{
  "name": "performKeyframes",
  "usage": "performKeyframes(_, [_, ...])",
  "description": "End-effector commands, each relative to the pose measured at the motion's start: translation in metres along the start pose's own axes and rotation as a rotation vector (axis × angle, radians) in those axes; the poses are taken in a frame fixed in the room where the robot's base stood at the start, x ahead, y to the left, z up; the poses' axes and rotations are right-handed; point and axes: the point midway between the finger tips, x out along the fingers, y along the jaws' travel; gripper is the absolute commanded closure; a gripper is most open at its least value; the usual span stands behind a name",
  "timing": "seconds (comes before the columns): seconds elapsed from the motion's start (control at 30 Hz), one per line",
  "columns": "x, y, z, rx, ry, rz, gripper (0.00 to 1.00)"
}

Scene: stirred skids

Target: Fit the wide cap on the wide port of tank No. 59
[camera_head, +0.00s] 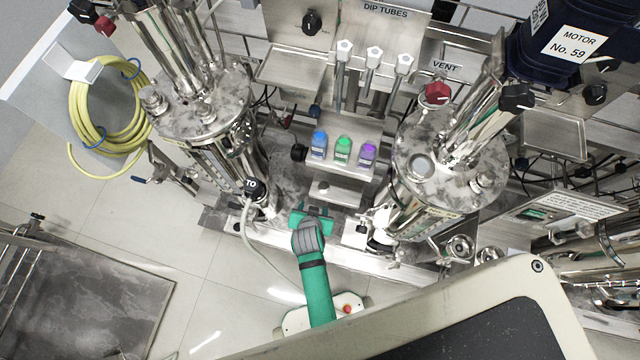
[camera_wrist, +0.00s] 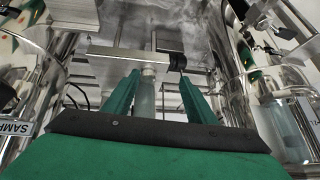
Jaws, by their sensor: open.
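The tank on the right (camera_head: 455,150) stands below a dark motor (camera_head: 560,45) labelled No. 59. Its steel lid carries a round pale port (camera_head: 421,166) near the left edge and smaller fittings. I cannot tell for sure which port is the wide one. Two round steel fittings (camera_head: 459,248) lie at the tank's lower right; whether either is the wide cap is unclear. My green gripper (camera_head: 313,212) is left of this tank, low between the two tanks. In the wrist view my gripper (camera_wrist: 158,85) has its fingers apart, with a clear cylinder (camera_wrist: 145,95) visible between or beyond them.
Another steel tank (camera_head: 205,115) stands on the left. A small shelf (camera_head: 340,172) holds blue, green and purple bottles above my gripper. A yellow hose (camera_head: 80,110) hangs at far left. A pale hose (camera_head: 250,245) runs beside my arm. Open floor (camera_head: 130,225) lies lower left.

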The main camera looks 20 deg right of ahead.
Motion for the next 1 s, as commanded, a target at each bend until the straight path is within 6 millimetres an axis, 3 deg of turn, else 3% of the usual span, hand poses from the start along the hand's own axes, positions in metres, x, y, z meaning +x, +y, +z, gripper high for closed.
performKeyframes(0.03, [0.013,-0.001,-0.014,0.029,-0.023,0.029,0.49])
performKeyframes(0.2, [0.042,0.002,-0.044,0.129,-0.117,0.136,0.49])
performKeyframes(0.4, [0.053,0.006,-0.067,0.205,-0.180,0.217,0.49])
performKeyframes(0.67, [0.065,0.010,-0.070,0.226,-0.201,0.243,0.49])
performKeyframes(1.0, [0.108,0.019,-0.060,0.225,-0.200,0.242,0.49])
